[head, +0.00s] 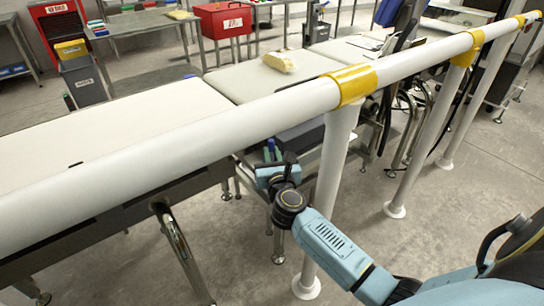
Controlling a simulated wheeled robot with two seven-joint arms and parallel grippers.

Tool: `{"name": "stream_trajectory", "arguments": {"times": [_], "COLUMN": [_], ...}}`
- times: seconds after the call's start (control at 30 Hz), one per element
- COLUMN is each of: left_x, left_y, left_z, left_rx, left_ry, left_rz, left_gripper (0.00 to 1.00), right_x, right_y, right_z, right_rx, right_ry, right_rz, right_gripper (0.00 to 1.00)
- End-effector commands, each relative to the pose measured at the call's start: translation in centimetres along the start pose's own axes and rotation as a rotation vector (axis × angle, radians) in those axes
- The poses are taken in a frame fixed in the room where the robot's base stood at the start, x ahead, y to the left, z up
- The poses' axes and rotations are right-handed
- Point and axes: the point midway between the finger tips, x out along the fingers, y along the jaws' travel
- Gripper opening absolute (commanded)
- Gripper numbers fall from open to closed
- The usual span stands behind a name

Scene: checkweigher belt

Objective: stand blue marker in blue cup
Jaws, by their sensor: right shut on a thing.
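My right gripper (274,160) is at the middle of the head view, beyond my pale blue forearm and below the white rail. It is shut on a small, slim blue thing (271,148) that looks like the blue marker; it is tiny and partly covered by the gripper, so its tilt is unclear. I cannot make out the blue cup. My left gripper is out of view.
A thick white rail (190,125) with yellow bands crosses the view, on white posts (334,170). Behind it run pale belts (75,140), with a yellowish package (279,62) on one. A red box (222,20) stands at the back. Grey floor is open at right.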

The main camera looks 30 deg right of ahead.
Motion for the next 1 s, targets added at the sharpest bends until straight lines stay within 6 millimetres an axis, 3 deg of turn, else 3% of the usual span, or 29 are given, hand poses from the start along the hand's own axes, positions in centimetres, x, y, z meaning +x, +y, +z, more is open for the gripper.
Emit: {"name": "stream_trajectory", "arguments": {"times": [0.4,0.43,0.57,1.0], "left_x": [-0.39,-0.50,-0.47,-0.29], "left_y": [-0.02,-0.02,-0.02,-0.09], "left_z": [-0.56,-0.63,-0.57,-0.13], "left_rx": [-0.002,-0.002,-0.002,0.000], "left_ry": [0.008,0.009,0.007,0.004], "left_rz": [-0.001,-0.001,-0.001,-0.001], "left_gripper": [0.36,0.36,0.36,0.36], "right_x": [0.01,0.01,0.01,-0.05], "right_y": [0.00,-0.01,-0.01,0.00], "right_z": [-0.32,-0.27,-0.25,0.21], "right_rx": [0.000,-0.001,0.000,0.000], "right_ry": [0.000,0.000,0.000,0.000], "right_rz": [0.000,0.000,0.000,0.000], "right_gripper": [0.00,0.18,0.35,0.36]}}
